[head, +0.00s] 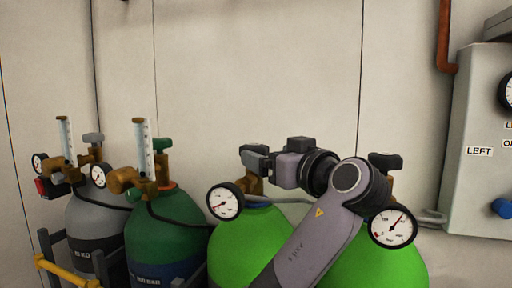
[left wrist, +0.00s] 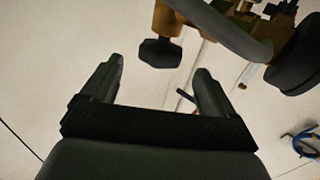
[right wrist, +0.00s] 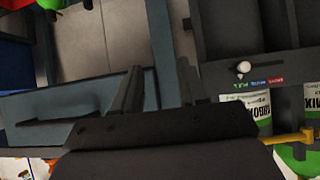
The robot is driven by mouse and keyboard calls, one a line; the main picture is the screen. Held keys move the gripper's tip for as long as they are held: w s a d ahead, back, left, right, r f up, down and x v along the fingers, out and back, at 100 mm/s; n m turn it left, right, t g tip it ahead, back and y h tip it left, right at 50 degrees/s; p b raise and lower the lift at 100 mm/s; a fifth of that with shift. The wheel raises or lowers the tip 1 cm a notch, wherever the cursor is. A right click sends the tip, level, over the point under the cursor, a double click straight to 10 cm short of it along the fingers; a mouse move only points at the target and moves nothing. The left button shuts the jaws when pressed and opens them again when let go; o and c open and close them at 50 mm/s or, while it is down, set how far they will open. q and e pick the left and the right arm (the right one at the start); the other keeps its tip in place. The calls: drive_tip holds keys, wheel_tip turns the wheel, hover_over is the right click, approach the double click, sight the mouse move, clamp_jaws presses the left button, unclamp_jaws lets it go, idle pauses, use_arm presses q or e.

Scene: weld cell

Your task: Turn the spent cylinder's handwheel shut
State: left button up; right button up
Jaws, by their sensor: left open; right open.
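Two bright green cylinders stand side by side in the head view, the left one (head: 243,243) and the right one (head: 390,268). The left one's gauge (head: 225,202) has its needle toward the lower left; the right one's gauge (head: 393,227) has its needle toward the upper right. In the left wrist view a dark handwheel (left wrist: 160,53) lies ahead, between and beyond the open fingertips (left wrist: 155,68). The right cylinder's handwheel (head: 385,161) is free. My right gripper (right wrist: 158,78) is open and empty.
A grey cylinder (head: 92,232) and a dark green cylinder (head: 165,238) with flowmeters stand at left behind a yellow bar (head: 62,272). A grey panel marked LEFT (head: 480,180) is at right. In the right wrist view, dark rack frames (right wrist: 75,105) lie close to my right gripper.

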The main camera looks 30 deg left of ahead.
sight(254, 149)
use_arm(q)
drive_tip(key=p+x, duration=0.2)
drive_tip(key=x, duration=0.4)
drive_tip(key=shift+a+r, duration=0.1)
drive_tip(key=shift+a, duration=0.05)
drive_tip(key=shift+w+a, duration=0.15)
drive_tip(key=shift+a, duration=0.2)
drive_tip(key=c, duration=1)
